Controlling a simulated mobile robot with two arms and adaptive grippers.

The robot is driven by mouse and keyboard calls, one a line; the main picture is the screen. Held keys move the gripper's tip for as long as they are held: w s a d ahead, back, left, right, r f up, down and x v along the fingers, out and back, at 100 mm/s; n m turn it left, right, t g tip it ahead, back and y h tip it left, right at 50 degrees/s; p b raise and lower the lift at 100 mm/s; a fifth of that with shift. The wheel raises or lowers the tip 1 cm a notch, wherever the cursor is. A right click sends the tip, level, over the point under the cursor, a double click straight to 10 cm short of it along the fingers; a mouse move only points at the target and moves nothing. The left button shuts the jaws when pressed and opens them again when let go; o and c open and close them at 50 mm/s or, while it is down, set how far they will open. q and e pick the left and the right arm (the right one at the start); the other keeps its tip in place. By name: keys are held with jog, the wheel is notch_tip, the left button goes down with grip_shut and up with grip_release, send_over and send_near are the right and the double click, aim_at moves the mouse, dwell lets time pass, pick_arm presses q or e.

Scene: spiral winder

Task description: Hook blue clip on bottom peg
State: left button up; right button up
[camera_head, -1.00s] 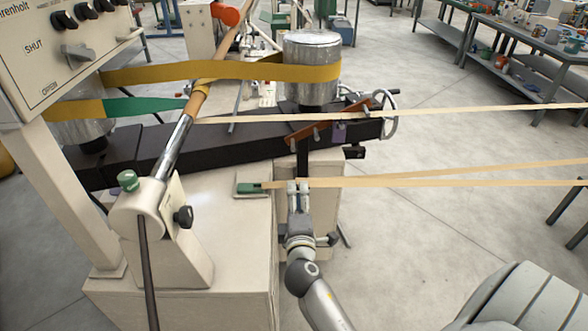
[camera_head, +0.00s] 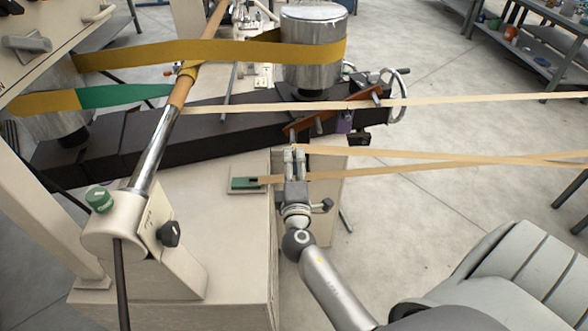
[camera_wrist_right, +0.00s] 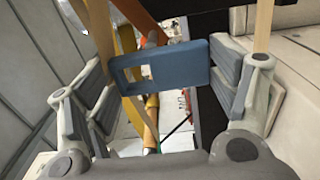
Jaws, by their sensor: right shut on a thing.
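The blue clip (camera_wrist_right: 185,65), a flat plate with a rectangular window, lies across the fingers of my right gripper (camera_wrist_right: 160,85) in the right wrist view. The gripper is shut on it. In the head view the right gripper (camera_head: 294,152) is at the lower end of the orange-brown peg bar (camera_head: 335,108), close to its bottom peg (camera_head: 292,134). The clip is not distinct there, and I cannot tell whether clip and peg touch. A pale band (camera_head: 420,154) runs right from the gripper. My left gripper is out of view.
A green clip (camera_head: 244,183) sits on the machine's cream top with a second pale band (camera_head: 380,168). A metal drum (camera_head: 313,50) with a yellow belt (camera_head: 210,52) stands behind; a handwheel (camera_head: 398,95) is to the right.

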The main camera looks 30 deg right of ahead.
jog(key=shift+w+d+f, duration=0.1)
jog(key=shift+w+d, duration=0.15)
jog(key=shift+w, duration=0.1)
jog(key=shift+w+d, duration=0.2)
jog(key=shift+w, duration=0.05)
jog(key=shift+w+d+f, duration=0.1)
jog(key=shift+w+d, duration=0.25)
jog(key=shift+w, duration=0.25)
jog(key=shift+w+d, duration=0.1)
jog(key=shift+w, duration=0.15)
jog(key=shift+w+d+f, duration=0.1)
jog(key=shift+w+d, duration=0.2)
jog(key=shift+w, duration=0.15)
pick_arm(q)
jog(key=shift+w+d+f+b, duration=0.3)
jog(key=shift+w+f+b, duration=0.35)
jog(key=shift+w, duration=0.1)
pick_arm(e)
jog(key=shift+f+x, duration=0.25)
jog(key=shift+x, duration=1)
jog(key=shift+f+x, duration=0.25)
jog(key=shift+x, duration=0.95)
